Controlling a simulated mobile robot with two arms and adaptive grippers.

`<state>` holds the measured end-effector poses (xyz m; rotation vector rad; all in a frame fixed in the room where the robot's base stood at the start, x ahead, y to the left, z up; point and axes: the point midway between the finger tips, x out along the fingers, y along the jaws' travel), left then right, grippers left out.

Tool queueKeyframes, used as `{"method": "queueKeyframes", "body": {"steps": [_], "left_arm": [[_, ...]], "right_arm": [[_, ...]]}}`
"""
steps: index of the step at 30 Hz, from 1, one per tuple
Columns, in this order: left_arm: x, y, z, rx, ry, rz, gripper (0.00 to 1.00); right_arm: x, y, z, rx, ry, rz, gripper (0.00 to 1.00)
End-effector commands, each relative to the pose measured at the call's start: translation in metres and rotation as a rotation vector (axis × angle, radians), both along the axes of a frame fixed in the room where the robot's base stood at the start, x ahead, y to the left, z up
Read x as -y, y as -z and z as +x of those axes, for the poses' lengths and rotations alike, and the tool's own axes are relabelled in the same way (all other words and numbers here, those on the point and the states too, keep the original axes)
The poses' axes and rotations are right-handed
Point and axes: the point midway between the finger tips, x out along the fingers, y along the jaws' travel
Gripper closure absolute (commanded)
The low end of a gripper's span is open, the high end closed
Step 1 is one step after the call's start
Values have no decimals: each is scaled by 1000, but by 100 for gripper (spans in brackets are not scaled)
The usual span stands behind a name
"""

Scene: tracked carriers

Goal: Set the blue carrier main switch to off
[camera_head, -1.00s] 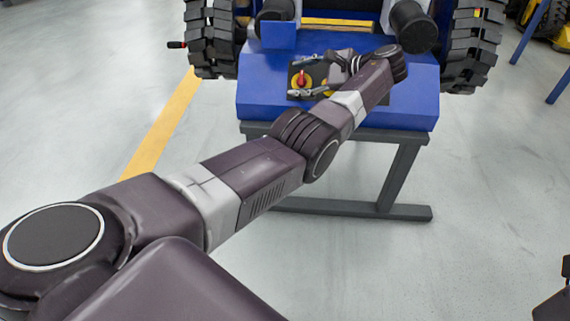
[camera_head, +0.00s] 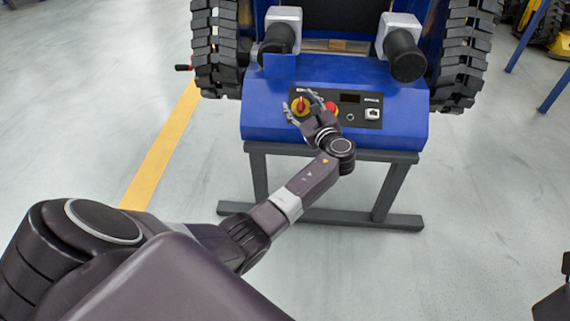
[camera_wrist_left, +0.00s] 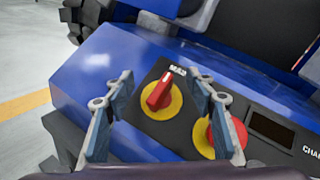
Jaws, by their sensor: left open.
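The blue carrier (camera_head: 225,115) shows its sloped console with a dark panel. The main switch is a red rotary handle on a round yellow plate (camera_wrist_left: 160,101), under a label that reads like "MAIN". Its handle tilts slightly right of upright in the left wrist view; in the head view the switch (camera_head: 301,104) is partly behind my fingers. My left gripper (camera_head: 301,103) is open, its two fingers (camera_wrist_left: 160,85) on either side of the switch and apart from the handle. Whether the fingertips touch the panel cannot be told. My right gripper is not clearly seen.
A red button on yellow (camera_wrist_left: 222,134) sits just right of the switch, near my right-hand finger; it also shows in the head view (camera_head: 331,108). A small dark display (camera_head: 350,98) and a socket (camera_head: 372,114) lie further right. Black rubber tracks (camera_head: 217,50) flank the console.

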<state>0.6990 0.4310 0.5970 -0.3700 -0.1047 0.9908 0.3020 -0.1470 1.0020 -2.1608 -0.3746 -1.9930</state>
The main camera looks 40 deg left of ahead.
Motion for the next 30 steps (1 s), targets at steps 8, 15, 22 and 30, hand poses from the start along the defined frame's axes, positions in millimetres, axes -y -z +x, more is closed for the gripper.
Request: {"method": "queueKeyframes", "body": {"steps": [8,15,22,30], "left_arm": [[-2,-1,-1,-140,314,231,49],[16,-2,-19,-199,456,319,49],[39,-1,-59,-198,452,317,49],[46,41,-76,-188,472,114,49]], "right_arm": [[0,-8,0,0,0,0,100],[0,-20,0,0,0,0,100],[0,-33,0,0,0,0,100],[0,-53,0,0,0,0,100]]}}
